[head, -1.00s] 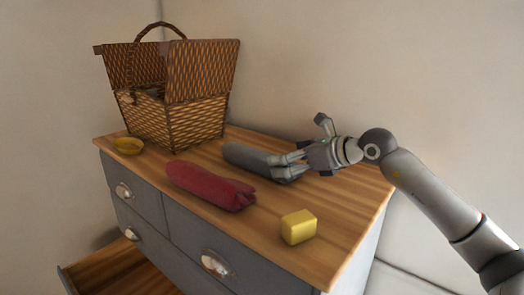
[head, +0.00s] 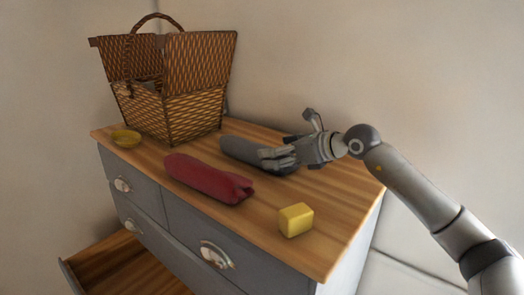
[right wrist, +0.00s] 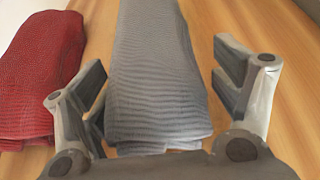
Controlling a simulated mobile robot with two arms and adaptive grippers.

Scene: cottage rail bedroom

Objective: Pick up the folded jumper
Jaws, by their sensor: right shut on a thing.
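The grey folded jumper (head: 242,149) lies as a long roll on the dresser top, near the back. In the right wrist view the ribbed grey cloth (right wrist: 158,80) runs between the two fingers. My right gripper (head: 276,158) is at the jumper's near right end and is shut on it, with one finger on each side; the fingers also show in the right wrist view (right wrist: 160,75). The jumper still appears to rest on the wood. My left gripper is not in view.
A red folded garment (head: 205,180) lies beside the jumper, towards the front. A yellow block (head: 296,220) sits near the front right edge. An open drawer (head: 118,262) juts out below.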

